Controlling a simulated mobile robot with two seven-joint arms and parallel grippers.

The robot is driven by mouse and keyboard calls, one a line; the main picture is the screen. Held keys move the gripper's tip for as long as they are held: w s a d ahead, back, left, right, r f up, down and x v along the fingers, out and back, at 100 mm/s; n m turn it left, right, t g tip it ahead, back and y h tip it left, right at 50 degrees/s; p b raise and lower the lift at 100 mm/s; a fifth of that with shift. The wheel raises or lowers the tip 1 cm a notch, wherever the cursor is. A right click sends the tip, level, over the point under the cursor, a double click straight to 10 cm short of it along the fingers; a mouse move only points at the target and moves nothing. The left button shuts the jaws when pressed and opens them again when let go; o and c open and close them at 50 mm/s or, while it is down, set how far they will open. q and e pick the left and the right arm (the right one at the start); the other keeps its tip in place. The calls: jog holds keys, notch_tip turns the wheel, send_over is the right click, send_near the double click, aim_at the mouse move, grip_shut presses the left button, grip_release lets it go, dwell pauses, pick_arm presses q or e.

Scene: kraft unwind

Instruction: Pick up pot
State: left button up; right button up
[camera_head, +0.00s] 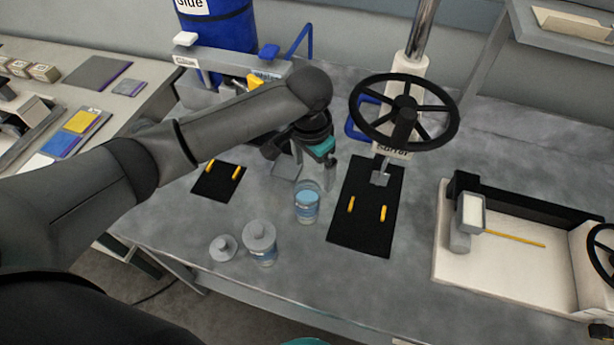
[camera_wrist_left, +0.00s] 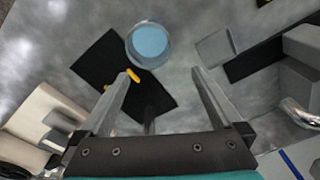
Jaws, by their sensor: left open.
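An open clear pot (camera_head: 307,204) with blue contents stands upright on the grey bench, left of the black mat with the wheel. In the left wrist view the pot (camera_wrist_left: 148,43) shows from above as a round rim with blue inside, beyond the fingertips. A second, lidded pot (camera_head: 261,246) stands nearer the bench's front edge, with a loose grey lid (camera_head: 223,248) beside it. My left gripper (camera_head: 318,178) is open and empty, just behind and above the open pot. Its two fingers (camera_wrist_left: 165,76) are spread apart.
A black mat (camera_head: 345,235) with yellow pegs lies right of the pot, under a black handwheel (camera_head: 404,112). A smaller black mat (camera_head: 211,184) lies to the left. A blue glue drum (camera_head: 218,30) stands behind. A white tray station (camera_head: 500,265) is at right.

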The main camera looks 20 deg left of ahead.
aim_at(307, 202)
pick_arm(q)
jog(key=shift+s+f+g, duration=0.25)
jog(key=shift+s+f, duration=0.15)
jog(key=shift+s, duration=0.2)
jog(key=shift+s+f+g, duration=0.25)
jog(key=shift+s+f, duration=0.15)
jog(key=shift+s, duration=0.15)
jog(key=f, duration=0.6)
jog(key=shift+s+a+f, duration=0.15)
jog(key=shift+s+a, duration=0.1)
jog(key=shift+s, duration=0.05)
jog(key=shift+f, duration=0.45)
pick_arm(e)
jog(key=shift+s+d, duration=0.4)
jog(key=shift+d, duration=0.25)
jog(key=shift+w, duration=0.1)
